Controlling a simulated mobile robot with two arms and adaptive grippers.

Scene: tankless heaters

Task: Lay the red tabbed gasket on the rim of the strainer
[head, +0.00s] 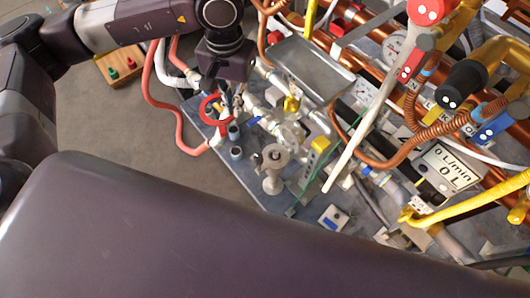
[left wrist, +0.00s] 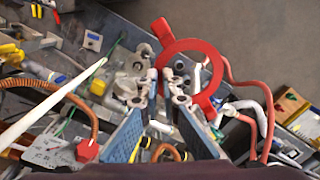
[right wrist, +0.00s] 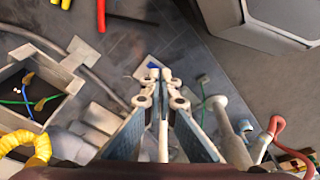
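The red tabbed gasket (head: 213,110) is a flat ring with tabs. It hangs in the air from my left gripper (head: 228,103). In the left wrist view the gasket (left wrist: 216,72) has its near edge between the fingertips of the left gripper (left wrist: 161,83), which are shut on it. The grey strainer (head: 273,157), with a round open rim, stands upright on the bench, right of and below the gasket in the head view, apart from it. In the left wrist view the fingers partly hide that area. My right gripper (right wrist: 160,82) has its fingertips together; I do not make it out in the head view.
A white rod (head: 365,125) slants across the bench right of the strainer. A yellow-topped block (head: 318,148) and a small panel with a blue patch (head: 334,218) stand near the strainer. Red hoses (head: 160,95) hang at the bench's left edge. Copper pipes and valves crowd the right.

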